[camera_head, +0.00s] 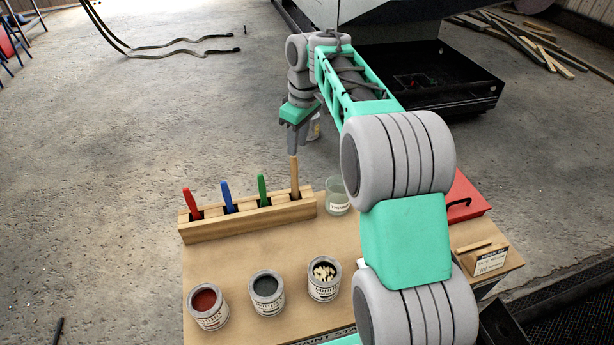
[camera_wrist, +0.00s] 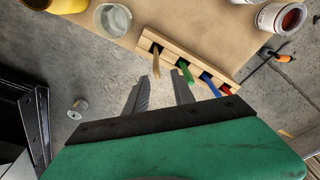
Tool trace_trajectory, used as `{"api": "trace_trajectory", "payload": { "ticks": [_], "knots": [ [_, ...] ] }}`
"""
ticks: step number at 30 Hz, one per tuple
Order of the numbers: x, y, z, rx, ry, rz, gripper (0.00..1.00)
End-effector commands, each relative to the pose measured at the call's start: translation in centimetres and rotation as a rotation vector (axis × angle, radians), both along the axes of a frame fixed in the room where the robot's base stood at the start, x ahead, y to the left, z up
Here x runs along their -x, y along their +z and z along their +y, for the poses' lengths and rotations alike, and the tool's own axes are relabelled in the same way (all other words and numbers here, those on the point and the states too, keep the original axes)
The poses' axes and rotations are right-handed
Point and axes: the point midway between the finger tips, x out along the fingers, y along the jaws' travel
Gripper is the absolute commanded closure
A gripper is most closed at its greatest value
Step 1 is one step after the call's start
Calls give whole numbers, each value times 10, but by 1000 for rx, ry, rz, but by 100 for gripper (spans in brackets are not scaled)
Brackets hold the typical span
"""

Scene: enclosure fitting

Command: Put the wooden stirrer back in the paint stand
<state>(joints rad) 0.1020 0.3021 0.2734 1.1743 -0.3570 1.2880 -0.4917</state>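The wooden stirrer (camera_head: 294,177) stands upright in the rightmost slot of the wooden paint stand (camera_head: 245,222). My gripper (camera_head: 293,150) is just above the stirrer's top end, pointing down. In the wrist view, my gripper (camera_wrist: 161,78) has its fingers apart with nothing between them. The stirrer (camera_wrist: 156,63) shows just beyond the fingertips, in the end slot of the stand (camera_wrist: 200,62). Red (camera_head: 191,202), blue (camera_head: 226,193) and green (camera_head: 262,187) handled tools fill the other slots. The stirrer's lower end is hidden in the stand.
A glass jar (camera_head: 337,197) stands right of the stand. Paint cans with red (camera_head: 208,308) and dark (camera_head: 267,293) contents and a can of light pieces (camera_head: 324,279) line the front. A red box (camera_head: 464,198) and labelled holder (camera_head: 480,260) are at right. The board's middle is clear.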

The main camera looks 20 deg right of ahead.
Motion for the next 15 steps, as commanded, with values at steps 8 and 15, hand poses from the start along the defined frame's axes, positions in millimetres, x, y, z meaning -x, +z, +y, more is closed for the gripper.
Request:
{"api": "trace_trajectory", "payload": {
  "ticks": [8, 15],
  "knots": [
    [134, 23, 21, -38, -372, -83, 70],
    [245, -24, 12, -57, -665, -151, 70]
  ]
}}
